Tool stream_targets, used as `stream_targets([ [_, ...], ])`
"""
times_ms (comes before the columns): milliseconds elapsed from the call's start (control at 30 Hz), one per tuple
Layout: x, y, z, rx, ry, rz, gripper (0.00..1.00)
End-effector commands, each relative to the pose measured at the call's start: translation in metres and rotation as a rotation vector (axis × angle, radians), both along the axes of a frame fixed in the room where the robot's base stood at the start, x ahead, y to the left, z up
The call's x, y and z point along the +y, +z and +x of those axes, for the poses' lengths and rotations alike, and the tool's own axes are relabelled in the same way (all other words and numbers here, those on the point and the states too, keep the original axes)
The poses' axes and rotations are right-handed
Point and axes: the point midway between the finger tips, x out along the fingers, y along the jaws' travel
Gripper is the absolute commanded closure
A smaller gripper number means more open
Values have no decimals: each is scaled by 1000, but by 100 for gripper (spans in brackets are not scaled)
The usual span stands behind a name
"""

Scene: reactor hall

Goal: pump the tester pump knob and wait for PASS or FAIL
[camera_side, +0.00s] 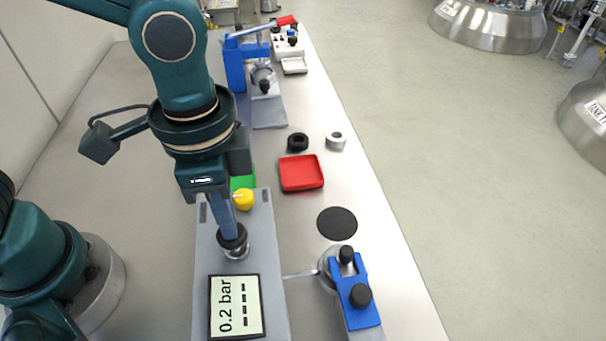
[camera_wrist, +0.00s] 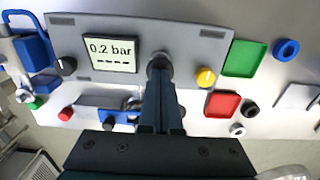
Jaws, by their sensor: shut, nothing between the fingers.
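The grey tester box (camera_side: 205,262) stands on the bench, and its screen (camera_side: 237,305) reads "0.2 bar" above a row of dashes. The screen (camera_wrist: 110,52) reads the same in the wrist view. The black pump knob (camera_side: 232,237) sits on a metal collar on the tester's top. My gripper (camera_side: 229,222) is shut with nothing between its fingers, pointing down with its tips at the top of the knob. In the wrist view my gripper (camera_wrist: 160,78) covers most of the knob (camera_wrist: 159,62). Contact looks likely, but the exact gap is hidden.
A yellow knob (camera_side: 243,200) is on the tester near my fingers. A green tray (camera_side: 243,182) and a red tray (camera_side: 301,172) lie beyond. A blue clamp fixture (camera_side: 355,290) stands right of the tester. A blue press (camera_side: 236,65) stands at the back.

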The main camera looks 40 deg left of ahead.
Motion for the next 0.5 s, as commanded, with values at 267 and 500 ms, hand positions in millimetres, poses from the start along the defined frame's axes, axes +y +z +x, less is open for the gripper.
stream_targets([
  [267,0,-9,0,2,0,2,100],
  [500,0,-15,0,2,0,2,100],
])
